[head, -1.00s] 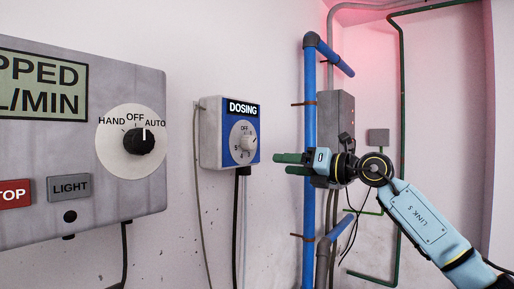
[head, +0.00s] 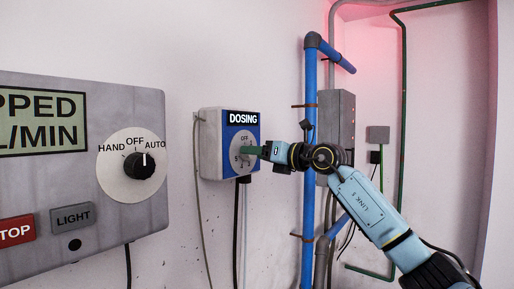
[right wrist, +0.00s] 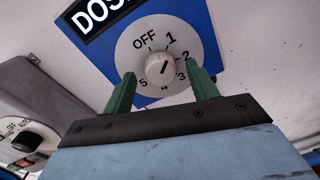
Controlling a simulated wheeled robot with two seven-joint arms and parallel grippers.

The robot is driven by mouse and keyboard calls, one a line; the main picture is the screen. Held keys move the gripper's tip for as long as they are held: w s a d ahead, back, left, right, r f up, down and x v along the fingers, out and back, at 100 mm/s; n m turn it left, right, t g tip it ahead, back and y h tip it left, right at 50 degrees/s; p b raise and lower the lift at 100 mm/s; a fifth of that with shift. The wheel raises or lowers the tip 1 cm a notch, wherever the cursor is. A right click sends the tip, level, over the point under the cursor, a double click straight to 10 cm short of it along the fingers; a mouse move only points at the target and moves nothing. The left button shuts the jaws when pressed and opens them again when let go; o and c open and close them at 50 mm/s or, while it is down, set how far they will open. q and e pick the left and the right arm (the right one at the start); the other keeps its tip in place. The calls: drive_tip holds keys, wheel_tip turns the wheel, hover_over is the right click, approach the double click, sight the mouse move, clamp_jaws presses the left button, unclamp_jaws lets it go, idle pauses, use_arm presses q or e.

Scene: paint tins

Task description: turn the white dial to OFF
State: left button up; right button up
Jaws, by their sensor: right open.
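The white dial (right wrist: 160,68) sits on the blue-faced DOSING box (head: 228,118), on a pale plate marked OFF and numbers. A short dark mark shows on the dial, seemingly slanting toward the 1 side, away from OFF; its exact setting is hard to read. My right gripper (head: 252,150) reaches in from the right and partly covers the dial in the head view. In the right wrist view its open green fingers (right wrist: 160,84) stand on either side of the dial, with gaps showing. Whether the fingertips reach around it is unclear. My left gripper is out of view.
A large grey panel (head: 60,181) with a black HAND/OFF/AUTO knob (head: 139,165) and buttons is at left. Blue pipes (head: 310,200) and a grey box (head: 340,108) lie right of the DOSING box. Cables hang below it.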

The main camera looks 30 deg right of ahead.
drive_tip(key=shift+w+a, duration=0.1)
drive_tip(key=shift+w, duration=0.2)
drive_tip(key=c, duration=1)
drive_tip(key=shift+n, duration=0.3)
drive_tip(key=shift+n+b, duration=0.45)
drive_tip(key=shift+n, duration=4.25)
